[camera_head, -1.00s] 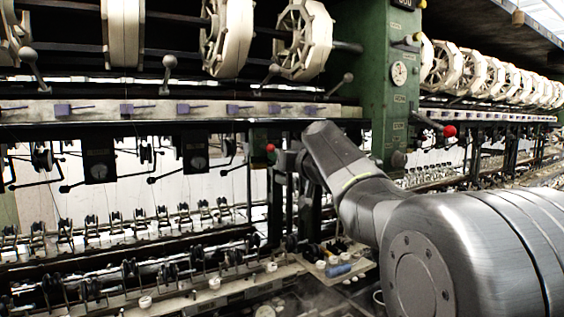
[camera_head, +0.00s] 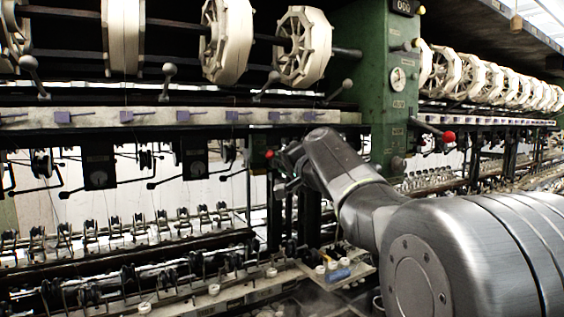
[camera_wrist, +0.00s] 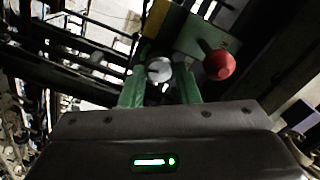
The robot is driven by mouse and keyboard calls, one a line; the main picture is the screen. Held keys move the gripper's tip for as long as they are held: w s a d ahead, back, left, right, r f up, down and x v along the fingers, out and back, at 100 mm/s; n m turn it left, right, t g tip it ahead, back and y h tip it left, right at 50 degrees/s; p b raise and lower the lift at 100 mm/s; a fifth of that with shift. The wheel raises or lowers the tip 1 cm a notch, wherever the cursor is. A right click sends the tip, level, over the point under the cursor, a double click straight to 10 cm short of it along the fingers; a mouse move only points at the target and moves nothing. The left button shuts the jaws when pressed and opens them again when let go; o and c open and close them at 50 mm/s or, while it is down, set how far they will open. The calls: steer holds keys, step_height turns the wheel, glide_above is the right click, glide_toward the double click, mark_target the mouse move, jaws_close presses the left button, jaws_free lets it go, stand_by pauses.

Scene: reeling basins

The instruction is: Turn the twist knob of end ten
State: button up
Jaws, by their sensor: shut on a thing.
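My gripper (camera_wrist: 161,86) has two green fingers, one on each side of a round pale-grey knob (camera_wrist: 159,70), and is shut on it. The knob sits on the machine beside a green and yellow-edged bracket. In the head view my gripper (camera_head: 284,168) is small and dark at the end of my arm, against the machine left of the green end post. The knob is hidden there. No label for end ten is readable.
A red ball-ended lever (camera_wrist: 219,64) stands just right of the fingers; a red ball (camera_head: 269,154) shows by my gripper in the head view. Another red ball (camera_head: 448,137) sticks out right of the green post (camera_head: 361,85). Threaded basins fill the lower left.

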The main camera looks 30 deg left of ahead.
steer(key=shift+m+p, duration=0.35)
steer(key=shift+m, duration=1.15)
steer(key=o, duration=1)
steer(key=shift+d, duration=0.1)
steer(key=b+v, duration=0.3)
steer(key=v, duration=1)
steer(key=shift+s+d, duration=0.25)
steer(key=shift+d, duration=0.05)
steer(key=shift+a, duration=0.15)
